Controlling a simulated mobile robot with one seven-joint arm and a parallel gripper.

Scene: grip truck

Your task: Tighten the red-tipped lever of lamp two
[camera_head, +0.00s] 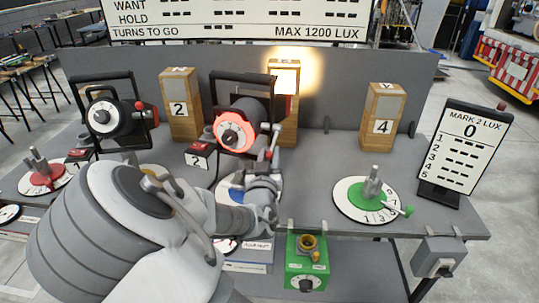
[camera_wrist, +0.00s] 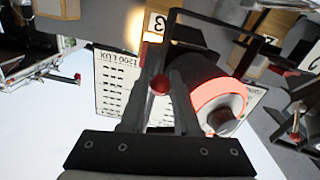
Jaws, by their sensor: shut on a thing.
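Lamp two (camera_head: 236,131) is the middle lamp, in a black yoke behind a red box marked 2 (camera_head: 199,155). Its front ring glows red. Its red-tipped lever (camera_head: 277,127) is at the yoke's right side. In the wrist view the red tip (camera_wrist: 160,84) sits between my two fingers, and my gripper (camera_wrist: 158,92) is shut on it. The lamp's glowing ring (camera_wrist: 218,97) is just to the right there. The lever's shaft is mostly hidden by the fingers. In the head view my arm reaches up from the lower left, in front of the lamp.
Another lamp (camera_head: 105,117) stands at the left. Wooden blocks marked 2 (camera_head: 179,110) and 4 (camera_head: 382,118) stand behind, and a block behind lamp two is brightly lit. A green-centred dial (camera_head: 368,201) and a lux board (camera_head: 466,150) stand at the right. A green box (camera_head: 306,268) hangs in front.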

